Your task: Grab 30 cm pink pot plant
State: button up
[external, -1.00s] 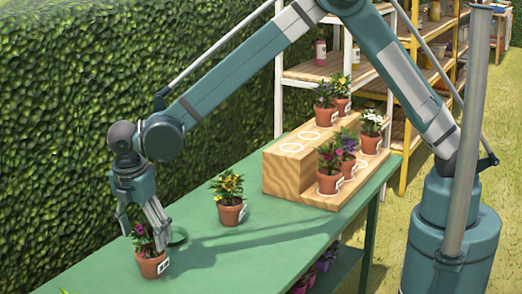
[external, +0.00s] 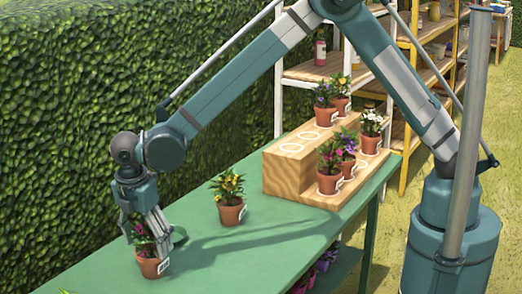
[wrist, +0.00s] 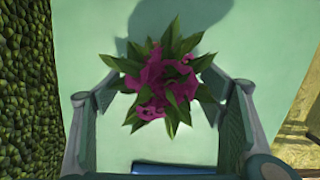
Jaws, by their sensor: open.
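The pink pot plant (external: 150,262) stands upright on the green table at the lower left in the external view. It is a terracotta pot with a white label and pink flowers among green leaves. My gripper (external: 147,238) points down over it, with its fingers around the foliage above the pot. In the wrist view the pink flowers (wrist: 162,82) lie between the fingers of my open gripper (wrist: 160,92), near the fingertips. The leaves hide the pot there, and I cannot tell whether the fingers touch them.
A yellow-flowered pot (external: 231,208) stands on the green table (external: 270,235), right of my gripper. A wooden stepped stand (external: 285,172) with several potted plants is at the table's far end. A hedge (external: 60,120) runs along the left side. The table between is mostly clear.

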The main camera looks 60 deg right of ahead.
aim_at(150, 253)
jog(key=shift+d+f+b, duration=0.15)
jog(key=shift+d+f, duration=0.05)
jog(key=shift+f, duration=0.55)
jog(key=shift+d+f+b, duration=0.15)
jog(key=shift+f, duration=0.65)
jog(key=shift+d+f+b, duration=0.15)
jog(key=shift+d+f, duration=0.05)
jog(key=shift+f, duration=0.55)
jog(key=shift+c, duration=0.6)
jog(key=c, duration=1.1)
